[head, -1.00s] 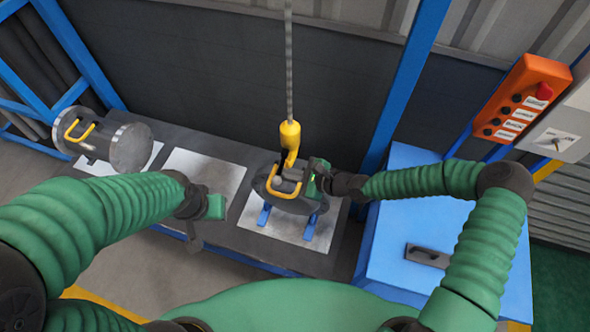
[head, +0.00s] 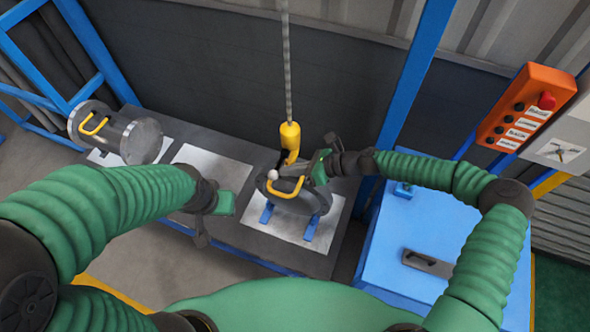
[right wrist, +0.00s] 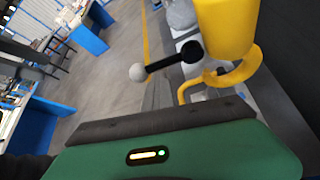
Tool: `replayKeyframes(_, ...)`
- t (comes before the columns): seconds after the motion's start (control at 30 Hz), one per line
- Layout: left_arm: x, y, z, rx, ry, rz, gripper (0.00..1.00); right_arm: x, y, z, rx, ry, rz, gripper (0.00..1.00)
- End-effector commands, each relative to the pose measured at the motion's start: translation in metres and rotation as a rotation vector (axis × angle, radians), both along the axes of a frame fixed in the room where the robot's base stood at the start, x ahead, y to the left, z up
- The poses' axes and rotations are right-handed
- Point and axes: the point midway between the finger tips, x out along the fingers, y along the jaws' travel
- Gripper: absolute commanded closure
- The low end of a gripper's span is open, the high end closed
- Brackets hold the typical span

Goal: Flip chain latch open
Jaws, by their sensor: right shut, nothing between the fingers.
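A yellow hook block (head: 290,136) hangs on a chain above a dark flanged shell (head: 300,203) with a yellow handle (head: 287,188). The block shows large in the right wrist view (right wrist: 226,30). A black latch lever (right wrist: 181,57) with a pale ball end (right wrist: 137,72) sticks out leftward from the hook there. The ball (head: 273,174) also shows in the head view. My right gripper (head: 318,168) is shut and empty, just right of the hook; its fingertips are hard to make out. My left gripper (head: 224,204) is left of the shell, apart from it; its jaws are unclear.
Blue supports (head: 311,228) hold the shell on a pale plate on the dark bench. Another flanged cylinder (head: 112,136) lies at the left. A blue cabinet (head: 385,250) stands at the right, under an orange button box (head: 522,108). A blue post (head: 415,80) rises behind my right arm.

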Motion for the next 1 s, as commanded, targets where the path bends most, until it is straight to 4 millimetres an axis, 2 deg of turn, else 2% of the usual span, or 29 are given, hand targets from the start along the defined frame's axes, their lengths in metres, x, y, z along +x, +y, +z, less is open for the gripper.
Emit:
replayKeyframes(0.03, 0.0000, 0.0000, 0.0010, 0.000, 0.000, 0.000, 0.64, -0.0005, 0.0064, 0.0059, 0.011, 0.003, 0.006, 1.00)
replayKeyframes(0.17, -0.0001, 0.0000, 0.0017, 0.000, 0.000, 0.000, 0.64, -0.0004, 0.0067, 0.0067, 0.016, 0.021, 0.006, 1.00)
replayKeyframes(1.0, 0.0000, 0.0000, 0.0050, 0.000, 0.000, 0.000, 0.64, 0.0008, 0.0019, 0.0100, 0.041, 0.094, 0.004, 1.00)
